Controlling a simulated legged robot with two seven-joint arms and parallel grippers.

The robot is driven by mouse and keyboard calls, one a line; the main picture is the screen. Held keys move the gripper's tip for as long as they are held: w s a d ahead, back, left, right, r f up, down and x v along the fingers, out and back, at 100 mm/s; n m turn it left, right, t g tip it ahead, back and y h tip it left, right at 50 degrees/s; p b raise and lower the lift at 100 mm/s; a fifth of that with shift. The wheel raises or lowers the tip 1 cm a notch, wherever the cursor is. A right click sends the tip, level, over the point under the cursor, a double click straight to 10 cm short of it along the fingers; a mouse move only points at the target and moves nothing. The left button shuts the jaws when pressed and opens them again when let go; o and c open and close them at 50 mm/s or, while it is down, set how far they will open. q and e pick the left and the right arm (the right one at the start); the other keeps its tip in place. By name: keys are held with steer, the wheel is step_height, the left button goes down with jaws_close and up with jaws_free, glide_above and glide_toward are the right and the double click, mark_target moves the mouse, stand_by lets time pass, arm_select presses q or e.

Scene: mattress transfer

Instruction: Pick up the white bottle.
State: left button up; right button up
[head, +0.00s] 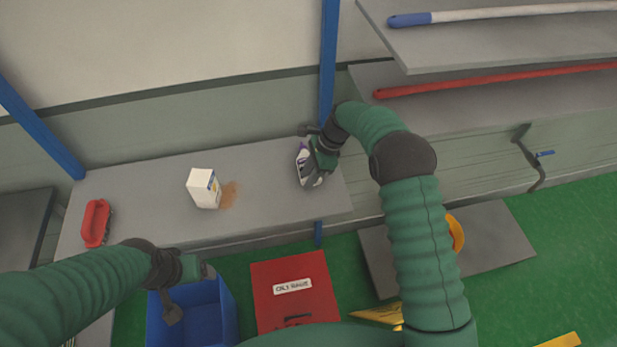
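The white bottle (302,168) has a purple top and a dark label, and it stands near the right end of the grey shelf table (260,205). My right gripper (311,156) is at the bottle, with its dark fingers spread apart and the bottle partly between them. The gripper hides part of the bottle, and I cannot tell whether a finger touches it. My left gripper (190,292) is open and empty, above the blue bin in front of the table.
A white carton (203,187) stands beside a brown spill (229,195) on the table. A blue post (328,60) rises behind the bottle. Shelves (480,110) with poles are at right. A blue bin (205,325) and red box (275,275) stand below.

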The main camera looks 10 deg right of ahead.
steer(key=o, duration=1)
steer(key=shift+c, duration=0.2)
steer(key=shift+r, duration=0.1)
